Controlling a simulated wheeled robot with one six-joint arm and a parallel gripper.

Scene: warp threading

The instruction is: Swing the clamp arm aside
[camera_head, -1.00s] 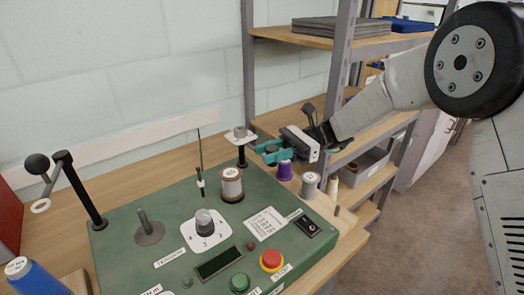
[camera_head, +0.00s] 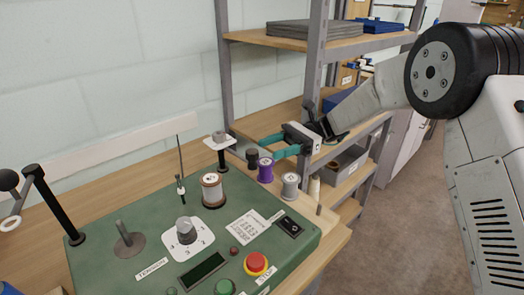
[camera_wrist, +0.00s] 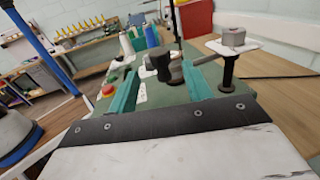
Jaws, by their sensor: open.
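The clamp arm is a grey bar (camera_wrist: 192,64) that runs from a dark post (camera_wrist: 228,72) with a white plate and grey cap to a dark round knob (camera_wrist: 158,64). In the head view the post (camera_head: 220,152) stands at the green panel's back right corner, and the knob (camera_head: 253,159) shows beside the purple spool (camera_head: 265,171). My gripper (camera_head: 268,148) is open, its teal fingers near the knob. In the wrist view the knob appears between my fingertips (camera_wrist: 160,75), with space on both sides. I cannot tell how far beyond them it is.
A brown-topped spool (camera_head: 212,190), a dial (camera_head: 185,230) and a red stop button (camera_head: 256,263) stand on the green panel (camera_head: 110,275). A grey spool (camera_head: 290,186) stands right of the purple one. A shelf post (camera_head: 316,60) rises behind my gripper.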

